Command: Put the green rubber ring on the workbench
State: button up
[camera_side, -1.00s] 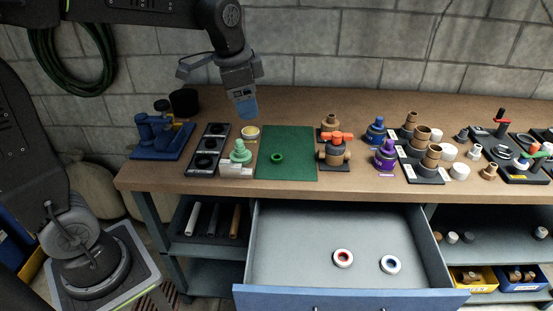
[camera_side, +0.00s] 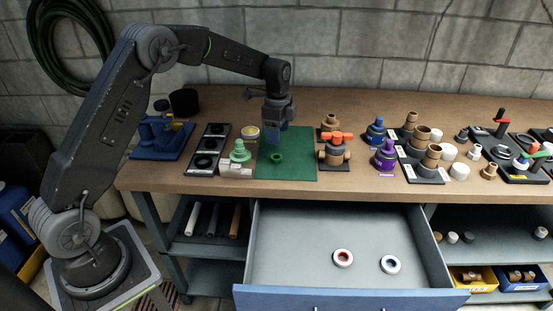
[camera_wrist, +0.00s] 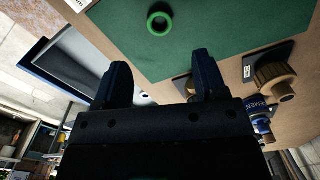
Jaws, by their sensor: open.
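The green rubber ring (camera_side: 277,158) lies flat on the dark green mat (camera_side: 300,170) on the brown workbench (camera_side: 215,185). My gripper (camera_side: 274,140) is above the mat, close behind and above the ring in the side view, empty and apart from it. In the wrist view the ring (camera_wrist: 160,23) is at the top, beyond the two spread fingers of my gripper (camera_wrist: 163,85), on the mat (camera_wrist: 215,35). Nothing hides the ring.
Left of the mat stand a light green fitting (camera_side: 240,153) and a black tray (camera_side: 208,150). Right of it is a valve with an orange handle (camera_side: 336,150). The open drawer (camera_side: 300,240) below holds a red-centred ring (camera_side: 343,258) and a blue-centred ring (camera_side: 390,264).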

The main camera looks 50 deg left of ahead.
aim_at(278, 154)
notch_tip(278, 154, down, 8)
jog(key=shift+f, duration=0.25)
jog(key=shift+c, duration=0.3)
jog(key=c, duration=1)
jog(key=shift+r, duration=0.1)
jog(key=shift+r, duration=0.1)
